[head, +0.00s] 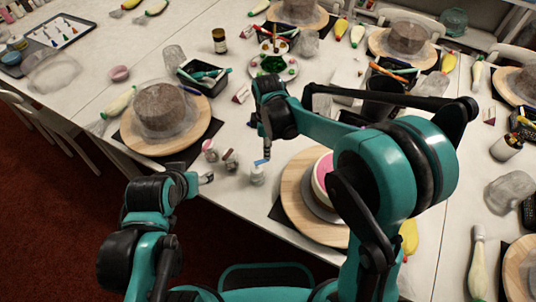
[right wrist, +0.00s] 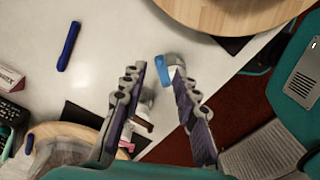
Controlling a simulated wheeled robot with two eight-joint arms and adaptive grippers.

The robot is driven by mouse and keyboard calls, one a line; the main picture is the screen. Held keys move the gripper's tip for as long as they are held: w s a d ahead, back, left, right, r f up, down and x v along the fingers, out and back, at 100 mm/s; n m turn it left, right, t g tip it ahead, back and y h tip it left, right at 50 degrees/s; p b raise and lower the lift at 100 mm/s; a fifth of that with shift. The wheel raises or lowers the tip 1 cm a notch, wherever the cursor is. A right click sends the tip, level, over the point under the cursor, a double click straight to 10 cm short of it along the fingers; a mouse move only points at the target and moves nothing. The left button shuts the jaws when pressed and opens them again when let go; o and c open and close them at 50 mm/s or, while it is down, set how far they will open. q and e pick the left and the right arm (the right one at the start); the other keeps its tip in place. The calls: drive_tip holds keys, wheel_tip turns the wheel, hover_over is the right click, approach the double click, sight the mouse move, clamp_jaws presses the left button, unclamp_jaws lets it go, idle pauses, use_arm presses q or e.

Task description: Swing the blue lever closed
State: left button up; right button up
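A small whitish dispenser bottle (head: 257,176) with a blue lever (head: 262,162) on top stands near the front edge of the table, left of the turntable with the pink-topped cake. My right gripper (head: 266,138) is just above and behind it in the head view, pointing down. In the right wrist view the right gripper (right wrist: 158,78) is open, its two fingers apart. The blue lever (right wrist: 162,71) shows between and just past the fingertips; contact cannot be told. My left gripper (head: 200,180) is low at the table's front edge, left of the bottle; its fingers are unclear.
A wooden turntable (head: 294,205) with a pink-topped cake is right of the bottle. Small jars (head: 210,150) stand close on its left. Another turntable (head: 196,135) with a brown cake is farther left. A blue marker (right wrist: 69,45) lies on the table in the right wrist view.

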sight(262, 160)
wheel_tip(262, 160, down, 4)
drive_tip(key=shift+f+b, duration=0.2)
drive_tip(key=shift+b, duration=0.45)
clamp_jaws()
